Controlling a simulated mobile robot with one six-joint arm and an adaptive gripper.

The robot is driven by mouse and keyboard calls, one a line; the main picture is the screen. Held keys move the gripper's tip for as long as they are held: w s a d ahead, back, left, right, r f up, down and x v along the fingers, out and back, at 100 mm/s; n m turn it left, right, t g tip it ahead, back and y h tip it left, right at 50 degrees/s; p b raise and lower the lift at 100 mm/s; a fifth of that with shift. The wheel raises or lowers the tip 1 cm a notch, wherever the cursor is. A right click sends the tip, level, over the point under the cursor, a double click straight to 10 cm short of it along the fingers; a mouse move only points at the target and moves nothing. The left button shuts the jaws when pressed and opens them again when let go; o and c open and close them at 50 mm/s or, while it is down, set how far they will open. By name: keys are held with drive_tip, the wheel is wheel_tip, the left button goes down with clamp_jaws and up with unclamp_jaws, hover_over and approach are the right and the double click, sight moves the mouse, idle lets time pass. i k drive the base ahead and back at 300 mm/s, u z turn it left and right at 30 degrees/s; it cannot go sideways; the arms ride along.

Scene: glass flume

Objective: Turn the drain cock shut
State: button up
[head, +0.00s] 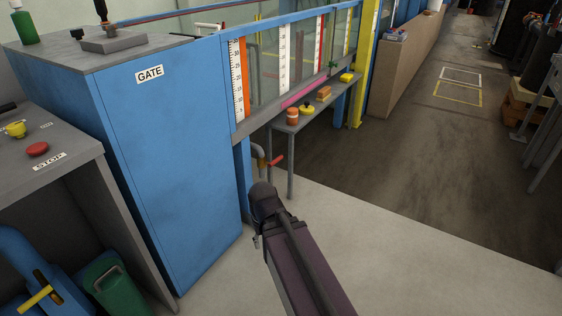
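A small cock with a red lever handle (276,161) sits low under the near end of the glass flume, beside a bent brownish pipe (258,154). I take it to be the drain cock. Its lever sticks out to the right, roughly level and slightly raised at its free end. My dark arm reaches up from the bottom centre, and its bent joint lies just below the cock in the picture, with a gap between them. My gripper's fingers cannot be made out; the arm hides them. Nothing is seen touching the lever.
A blue cabinet marked GATE (165,150) stands close on the left. A grey bench (290,128) with small coloured items stands just beyond the cock, one leg near the lever. A grey desk with a red stop button (38,149) is far left.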

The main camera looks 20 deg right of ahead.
sight(270, 164)
drive_tip(key=u, duration=0.05)
drive_tip(key=i, duration=1)
drive_tip(key=z, duration=0.1)
